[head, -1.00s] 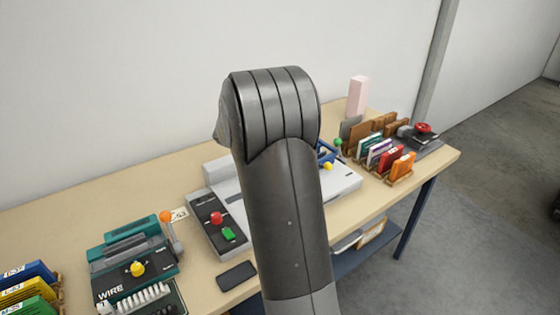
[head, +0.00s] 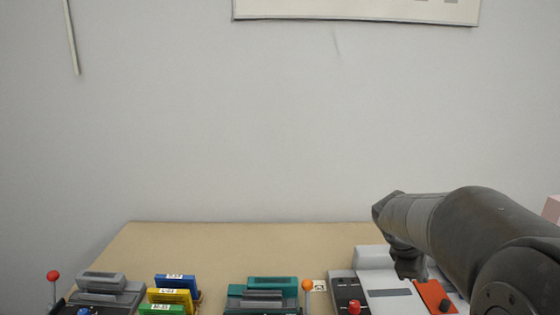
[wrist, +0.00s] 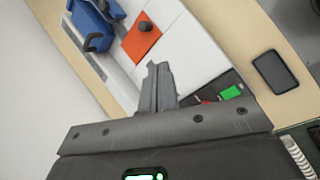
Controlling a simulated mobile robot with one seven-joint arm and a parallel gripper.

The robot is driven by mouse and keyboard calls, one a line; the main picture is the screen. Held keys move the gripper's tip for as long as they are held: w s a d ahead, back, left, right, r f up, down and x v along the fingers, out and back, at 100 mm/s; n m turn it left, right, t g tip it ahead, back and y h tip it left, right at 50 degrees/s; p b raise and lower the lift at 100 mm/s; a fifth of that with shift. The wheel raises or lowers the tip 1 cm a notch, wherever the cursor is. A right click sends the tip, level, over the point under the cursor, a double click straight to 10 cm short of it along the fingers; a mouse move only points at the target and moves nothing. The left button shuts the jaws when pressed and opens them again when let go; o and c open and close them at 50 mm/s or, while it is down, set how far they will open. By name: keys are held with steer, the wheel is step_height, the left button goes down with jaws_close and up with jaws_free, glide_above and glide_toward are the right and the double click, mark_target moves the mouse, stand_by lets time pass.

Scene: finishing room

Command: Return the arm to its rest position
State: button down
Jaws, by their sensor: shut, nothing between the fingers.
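My arm reaches in from the right in the head view, over the right part of the table (head: 230,240). My gripper (wrist: 157,72) shows in the wrist view with its fingers together and nothing between them. In the head view the gripper (head: 408,268) is small and dark, pointing down above the white machine (head: 376,262). In the wrist view the white machine (wrist: 185,48) lies beyond the fingertips, with an orange plate with a dark knob (wrist: 142,42) on it.
The dark control box (head: 345,288) with a red button stands left of the gripper. A teal machine (head: 272,285), coloured boxes (head: 174,296) and a grey machine (head: 103,288) stand further left. A black flat object (wrist: 274,72) lies on the table. The wall is behind.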

steer(key=s+a+r+m+t+y, duration=0.1)
steer(key=s+a+m+t+y, duration=0.1)
steer(key=s+a+m, duration=0.3)
steer(key=s+a+r+m+t+y, duration=0.1)
steer(key=s+a+m+y, duration=0.3)
steer(key=s+a, duration=0.8)
steer(key=shift+s+r+m+t, duration=0.25)
steer(key=shift+s+m+t, duration=0.25)
steer(key=shift+s+m, duration=0.55)
steer(key=c, duration=2.2)
jaws_free()
steer(key=shift+w+a, duration=0.1)
